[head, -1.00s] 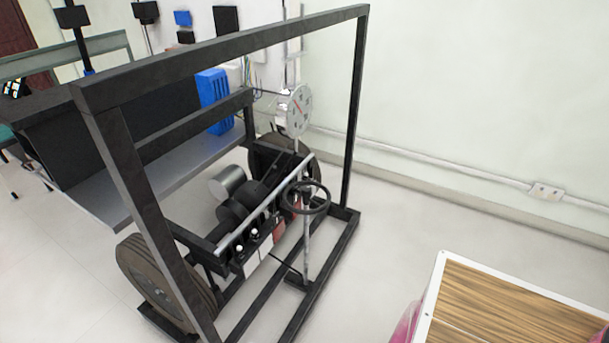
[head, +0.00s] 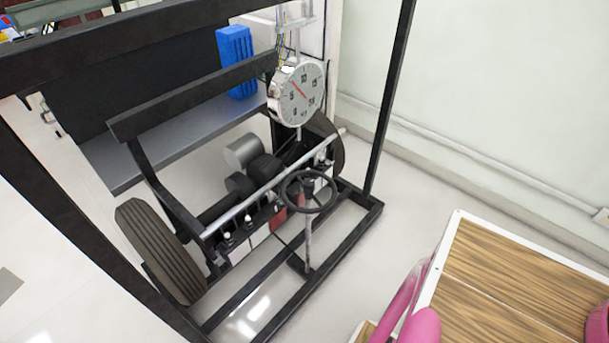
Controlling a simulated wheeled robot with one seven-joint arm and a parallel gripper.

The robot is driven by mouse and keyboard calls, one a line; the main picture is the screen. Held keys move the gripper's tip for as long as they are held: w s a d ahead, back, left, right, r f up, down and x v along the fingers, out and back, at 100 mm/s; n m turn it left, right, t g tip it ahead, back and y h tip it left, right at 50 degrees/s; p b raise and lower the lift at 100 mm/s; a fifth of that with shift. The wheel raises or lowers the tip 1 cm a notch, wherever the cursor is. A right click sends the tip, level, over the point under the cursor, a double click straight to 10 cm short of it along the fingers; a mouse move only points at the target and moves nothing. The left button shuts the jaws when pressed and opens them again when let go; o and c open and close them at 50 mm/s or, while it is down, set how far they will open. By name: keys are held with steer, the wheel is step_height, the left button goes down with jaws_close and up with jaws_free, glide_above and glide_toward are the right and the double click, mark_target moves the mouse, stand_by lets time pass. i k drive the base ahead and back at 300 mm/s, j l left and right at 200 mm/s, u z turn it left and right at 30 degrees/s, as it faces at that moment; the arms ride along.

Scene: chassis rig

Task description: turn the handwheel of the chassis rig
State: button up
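The handwheel (head: 331,203) is a black ring on top of a thin grey upright post, at the front of the chassis rig. The rig's black frame (head: 345,222) stands on the floor, with tyres at both ends and a silver crossbar behind the wheel. A round white dial gauge (head: 297,95) with a red needle stands above and behind the handwheel. Nothing touches the handwheel. My gripper is not in view.
A wood-topped cabinet with a white rim (head: 437,262) and pink curved parts (head: 421,326) stands at the lower right. Tall black posts (head: 391,95) and a top beam surround the rig. Pale floor (head: 400,225) is clear between rig and cabinet.

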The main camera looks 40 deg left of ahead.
mark_target(308, 184)
steer(key=i+l+u, duration=0.1)
steer(key=u, duration=0.3)
steer(key=i+l+u, duration=0.2)
steer(key=u, duration=0.2)
steer(key=i+l+u, duration=0.2)
steer(key=u, duration=0.2)
steer(key=l+u, duration=0.15)
steer(key=u, duration=0.35)
steer(key=l+u, duration=0.15)
steer(key=u, duration=0.35)
steer(key=j, duration=0.2)
steer(key=i, duration=0.05)
